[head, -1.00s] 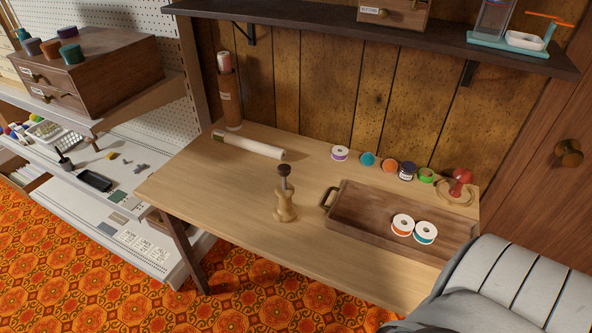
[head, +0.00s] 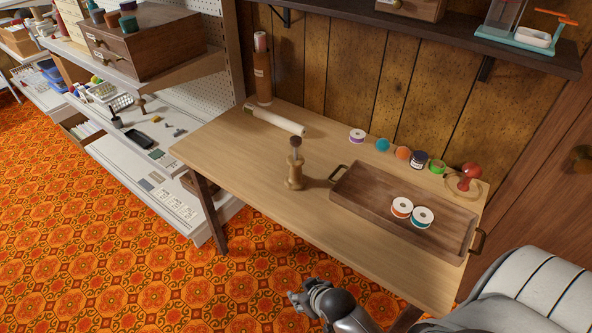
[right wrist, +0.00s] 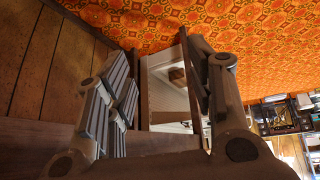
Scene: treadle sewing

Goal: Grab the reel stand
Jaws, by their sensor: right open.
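The reel stand (head: 295,172) appears to be the turned wooden post with a metal stem and dark knob. It stands upright on the wooden table (head: 240,150), left of the wooden tray. My right gripper (head: 302,297) shows at the bottom of the head view, over the floor in front of the table and well apart from the stand. In the right wrist view my right gripper (right wrist: 163,75) has its fingers spread, with nothing between them. The stand cannot be made out there. My left gripper is not in view.
A wooden tray (head: 365,216) with two thread spools (head: 411,212) lies right of the stand. Several spools and a red-handled object (head: 467,176) line the table's back. A white roll (head: 274,120) lies behind the stand. The table's front left is clear.

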